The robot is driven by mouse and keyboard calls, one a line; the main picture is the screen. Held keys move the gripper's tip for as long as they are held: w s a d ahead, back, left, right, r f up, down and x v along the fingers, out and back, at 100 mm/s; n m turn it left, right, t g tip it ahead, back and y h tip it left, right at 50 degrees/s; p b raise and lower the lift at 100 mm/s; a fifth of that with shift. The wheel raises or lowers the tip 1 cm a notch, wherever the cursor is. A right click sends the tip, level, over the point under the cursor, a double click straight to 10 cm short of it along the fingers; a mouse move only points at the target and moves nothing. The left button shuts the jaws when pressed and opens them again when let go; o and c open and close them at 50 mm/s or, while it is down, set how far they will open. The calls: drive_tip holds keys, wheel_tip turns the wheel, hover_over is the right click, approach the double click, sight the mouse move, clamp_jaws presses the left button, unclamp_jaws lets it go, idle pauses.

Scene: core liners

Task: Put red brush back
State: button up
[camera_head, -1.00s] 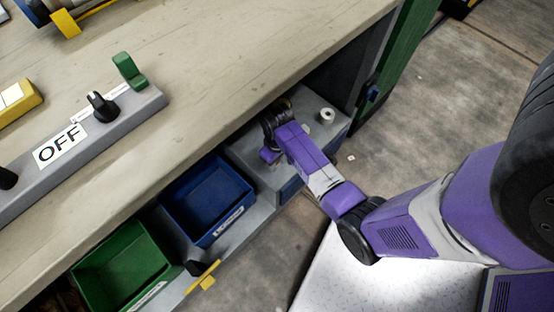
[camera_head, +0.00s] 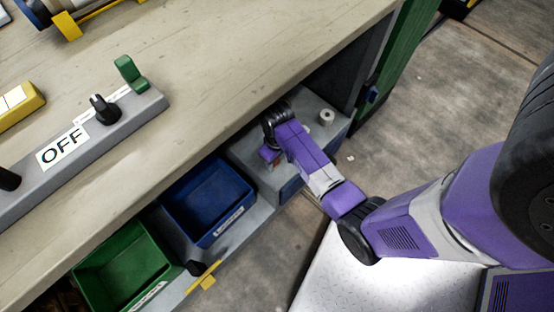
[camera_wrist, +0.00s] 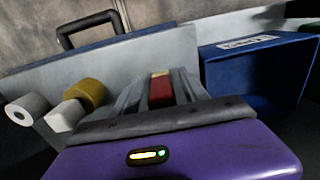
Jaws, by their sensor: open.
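A red block-like piece with a yellow end (camera_wrist: 160,90), which may be the red brush, shows between the fingers of my gripper (camera_wrist: 163,93) in the wrist view. My gripper is open, with a finger on either side of the piece; I cannot tell whether they touch it. Much of the piece is hidden by my gripper. In the head view my gripper (camera_head: 273,164) is low over the grey shelf surface (camera_head: 308,105) under the workbench, and a small reddish patch shows beside it.
A blue bin (camera_head: 207,200) and a green bin (camera_head: 125,265) stand left of my gripper. The workbench edge (camera_head: 230,130) overhangs the shelf.

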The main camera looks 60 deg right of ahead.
wheel_tip(320, 180, up, 10)
drive_tip(key=p, duration=0.3)
drive_tip(key=shift+r, duration=0.1)
drive_tip(key=s+a+r+n+t+h, duration=0.1)
drive_tip(key=s+a+n+t+h, duration=0.1)
drive_tip(key=s+a+t, duration=0.5)
drive_tip(key=s+a+r+t, duration=0.2)
drive_tip(key=s+a+r, duration=0.1)
drive_tip(key=r, duration=0.5)
drive_tip(key=s+a+r+t+y, duration=0.1)
drive_tip(key=s+a+r+t, duration=0.2)
drive_tip(key=r, duration=0.6)
drive_tip(key=s+a+r+n+t+y, duration=0.1)
drive_tip(key=s+a+r+t, duration=0.2)
drive_tip(key=r, duration=0.5)
drive_tip(key=shift+s+a+r, duration=0.35)
drive_tip(key=shift+s+a, duration=0.1)
drive_tip(key=shift+a, duration=0.7)
wheel_tip(320, 180, up, 15)
drive_tip(key=p, duration=1.5)
drive_tip(key=shift+r+p, duration=0.15)
drive_tip(key=shift+p, duration=0.2)
